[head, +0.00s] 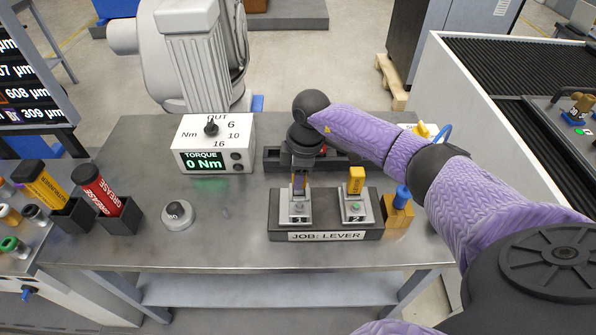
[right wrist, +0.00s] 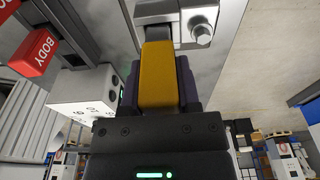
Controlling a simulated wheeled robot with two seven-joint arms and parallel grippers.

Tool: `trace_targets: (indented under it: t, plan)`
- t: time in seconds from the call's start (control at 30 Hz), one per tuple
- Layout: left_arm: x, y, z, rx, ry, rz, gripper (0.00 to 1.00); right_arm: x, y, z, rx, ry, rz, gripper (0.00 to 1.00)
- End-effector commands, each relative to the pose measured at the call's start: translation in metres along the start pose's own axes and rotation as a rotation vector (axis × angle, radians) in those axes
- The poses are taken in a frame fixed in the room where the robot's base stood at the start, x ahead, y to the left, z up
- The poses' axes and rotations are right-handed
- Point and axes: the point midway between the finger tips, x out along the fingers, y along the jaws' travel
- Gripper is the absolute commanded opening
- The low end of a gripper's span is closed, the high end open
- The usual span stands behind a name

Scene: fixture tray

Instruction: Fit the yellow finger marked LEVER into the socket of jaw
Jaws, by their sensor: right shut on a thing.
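My right gripper (head: 299,184) points down over the jaw marked 1 (head: 296,208), on the left of the JOB: LEVER fixture. It is shut on a yellow finger (right wrist: 160,78), whose sides are clasped by its dark purple fingertips in the right wrist view. The finger's far end meets the grey metal jaw there (right wrist: 178,28); I cannot tell how deep it sits in the socket. No lettering is readable on it. Another yellow finger (head: 356,181) stands upright in the jaw marked 2 (head: 358,209). My left gripper is not in view.
The fixture tray (head: 327,236) stands near the table's front edge. A torque box (head: 213,145) reading 0 Nm is behind left, and a dark rack (head: 272,157) is behind the gripper. A blue-handled tool (head: 402,196) stands in a tan block at right. A round knob (head: 177,213) is at left.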

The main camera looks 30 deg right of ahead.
Motion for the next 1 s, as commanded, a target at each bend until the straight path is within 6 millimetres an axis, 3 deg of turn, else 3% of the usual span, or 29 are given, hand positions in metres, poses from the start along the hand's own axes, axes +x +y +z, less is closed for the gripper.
trace_targets:
  t: [0.83,0.87,1.0]
  plan:
    - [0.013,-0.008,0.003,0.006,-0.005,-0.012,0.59,0.022,0.0,0.003,-0.001,0.0,0.0,0.0]
    - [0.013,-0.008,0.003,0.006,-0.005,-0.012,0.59,0.021,0.0,0.003,-0.001,0.0,0.0,0.45]
    - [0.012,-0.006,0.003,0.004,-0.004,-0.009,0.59,0.021,0.0,0.003,-0.001,0.001,0.0,0.75]
